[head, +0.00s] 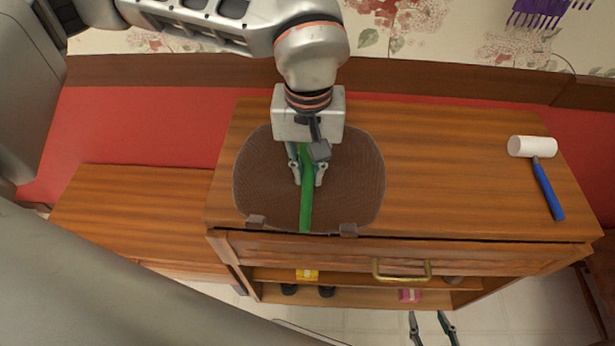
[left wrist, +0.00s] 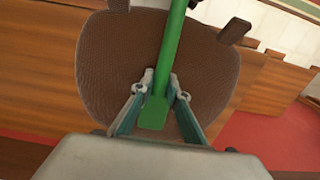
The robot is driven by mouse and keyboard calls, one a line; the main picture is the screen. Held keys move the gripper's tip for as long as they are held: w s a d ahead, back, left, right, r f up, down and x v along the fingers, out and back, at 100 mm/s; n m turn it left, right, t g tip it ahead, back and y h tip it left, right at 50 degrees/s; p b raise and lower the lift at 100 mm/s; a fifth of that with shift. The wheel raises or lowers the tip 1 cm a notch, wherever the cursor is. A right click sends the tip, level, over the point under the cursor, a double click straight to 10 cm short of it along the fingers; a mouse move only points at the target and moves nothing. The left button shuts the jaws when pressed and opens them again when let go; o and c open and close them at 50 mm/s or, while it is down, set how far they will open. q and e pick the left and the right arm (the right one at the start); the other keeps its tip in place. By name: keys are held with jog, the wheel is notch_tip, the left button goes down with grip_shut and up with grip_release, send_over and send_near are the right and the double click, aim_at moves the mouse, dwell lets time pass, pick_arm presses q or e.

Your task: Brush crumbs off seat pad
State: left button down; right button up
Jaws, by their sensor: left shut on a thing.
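The brown round seat pad (head: 262,180) lies on the wooden cabinet top, with two tabs at its front edge. It also fills much of the left wrist view (left wrist: 108,70). My left gripper (head: 307,180) is above the pad, shut on a long green handle (head: 306,212), probably the brush's. In the left wrist view the green handle (left wrist: 172,45) runs between the fingers and out of the top of the picture. No bristles show, and no crumbs can be made out. My right gripper (head: 430,314) is at the bottom edge of the head view, fingers apart and empty.
A mallet-like tool (head: 543,185) with a white head and blue handle lies at the cabinet's right. The cabinet top (head: 445,170) between it and the pad is clear. A brass handle (head: 402,277) sticks out in front. Yellow (head: 307,274) and pink (head: 409,295) items sit below.

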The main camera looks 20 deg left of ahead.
aim_at(304, 202)
pick_arm(q)
jog(key=shift+w+a, duration=0.2)
jog(key=shift+w, duration=0.65)
jog(key=shift+w+a, duration=0.25)
jog(key=shift+w, duration=0.65)
jog(key=shift+w+a, duration=0.2)
jog(key=shift+w, duration=0.65)
pick_arm(e)
jog(key=shift+s+f, duration=0.3)
